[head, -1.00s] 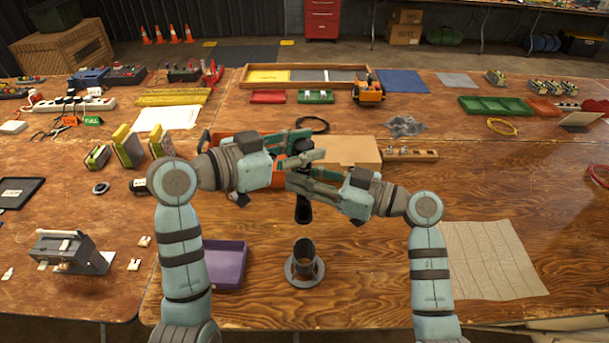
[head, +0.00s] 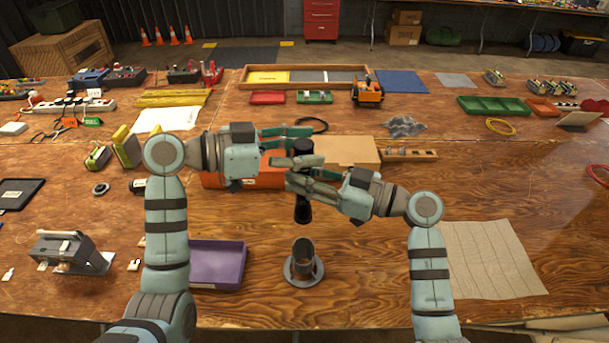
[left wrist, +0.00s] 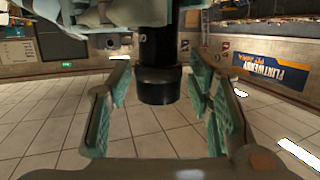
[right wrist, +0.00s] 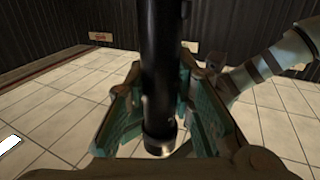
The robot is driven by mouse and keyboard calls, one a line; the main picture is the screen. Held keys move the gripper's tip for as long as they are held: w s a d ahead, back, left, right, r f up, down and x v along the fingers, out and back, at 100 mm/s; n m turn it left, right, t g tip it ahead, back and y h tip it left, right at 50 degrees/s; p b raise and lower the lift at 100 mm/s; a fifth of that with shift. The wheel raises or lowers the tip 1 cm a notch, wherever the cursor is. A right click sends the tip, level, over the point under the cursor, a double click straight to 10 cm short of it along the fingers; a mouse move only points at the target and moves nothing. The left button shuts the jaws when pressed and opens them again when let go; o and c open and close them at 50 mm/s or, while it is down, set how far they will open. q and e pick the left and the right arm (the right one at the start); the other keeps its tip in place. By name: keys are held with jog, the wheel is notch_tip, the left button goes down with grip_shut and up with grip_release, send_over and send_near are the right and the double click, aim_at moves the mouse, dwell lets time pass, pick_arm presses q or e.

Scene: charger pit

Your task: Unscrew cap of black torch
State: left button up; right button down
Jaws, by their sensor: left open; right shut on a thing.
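The black torch (head: 303,207) stands upright in the air in the head view, its wide end down. My right gripper (head: 293,174) is shut on its body, which also shows between the fingers in the right wrist view (right wrist: 161,70). My left gripper (head: 306,138) is open at the torch's upper end, its fingers pointing right. In the left wrist view the torch's black end (left wrist: 159,86) lies between the spread fingers, with gaps on both sides.
A grey round holder (head: 304,268) stands on the table below the torch. A purple tray (head: 218,264) lies to its left and a beige cloth (head: 490,260) to the right. Behind are an orange box (head: 240,180) and a cardboard box (head: 347,150).

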pick_arm(q)
jog(key=shift+w+a+f+m+g, duration=0.1)
jog(key=shift+w+a+m+g, duration=0.1)
jog(key=shift+m+g, duration=0.45)
jog(key=shift+s+d+g+h, duration=0.2)
jog(key=shift+d+g+h, duration=0.05)
jog(key=shift+g+h, duration=0.1)
jog(key=m+g, duration=0.3)
jog(key=shift+r+g, duration=0.25)
jog(key=shift+g, duration=0.15)
jog(key=m+g, duration=0.2)
jog(key=shift+w+a+f+g, duration=0.1)
jog(key=shift+w+g, duration=0.05)
jog(key=shift+g, duration=0.25)
jog(key=shift+m+g, duration=0.25)
jog(key=shift+g, duration=0.05)
